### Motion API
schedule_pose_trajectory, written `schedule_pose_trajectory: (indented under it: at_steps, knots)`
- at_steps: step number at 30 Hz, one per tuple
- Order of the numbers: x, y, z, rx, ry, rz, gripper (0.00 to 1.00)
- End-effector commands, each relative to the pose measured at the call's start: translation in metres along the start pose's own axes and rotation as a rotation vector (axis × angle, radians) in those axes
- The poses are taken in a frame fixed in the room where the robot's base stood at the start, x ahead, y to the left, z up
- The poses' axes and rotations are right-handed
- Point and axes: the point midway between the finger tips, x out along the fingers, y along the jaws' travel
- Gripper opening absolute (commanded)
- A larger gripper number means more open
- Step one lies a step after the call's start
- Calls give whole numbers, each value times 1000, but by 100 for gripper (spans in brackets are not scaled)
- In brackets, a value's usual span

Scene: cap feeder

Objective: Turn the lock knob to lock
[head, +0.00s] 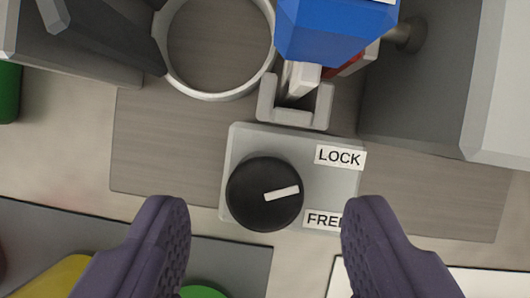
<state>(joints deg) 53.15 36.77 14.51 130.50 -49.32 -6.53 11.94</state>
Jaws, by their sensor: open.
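The lock knob (252,208) is a round black dial with a white pointer bar (282,193). It sits on a light grey plate (240,148). The pointer aims to the right and slightly up, between the LOCK label (340,157) at the plate's upper right and the FREE label (321,220) at its lower right. My gripper (264,225) is open, with one purple finger on each side of the knob at the lower part of the view. Neither finger appears to touch the knob. The right finger covers the end of the FREE label.
Above the plate are a grey ring (213,97), a grey bracket (313,117) and a blue block (335,28). Grey housings stand at the upper left and right (425,100). A dark grey mat (225,252) with yellow and green things lies below.

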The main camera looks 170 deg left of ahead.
Motion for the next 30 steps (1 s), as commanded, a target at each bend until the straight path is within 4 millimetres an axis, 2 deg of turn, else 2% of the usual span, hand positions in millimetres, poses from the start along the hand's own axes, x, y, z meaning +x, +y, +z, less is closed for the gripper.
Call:
schedule_pose_trajectory:
  at_steps: [1, 5, 14, 15, 22, 30]
  knots:
    - [12, 0, 1, -2, 1, -1, 58]
    - [25, 0, 0, 0, 1, 0, 58]
    - [28, 0, -1, 0, 2, 0, 58]
    - [28, 0, -1, 0, 2, 0, 56]
    - [28, 0, -1, 0, 2, 0, 3]
    - [23, 1, -2, -74, -3, -33, 3]
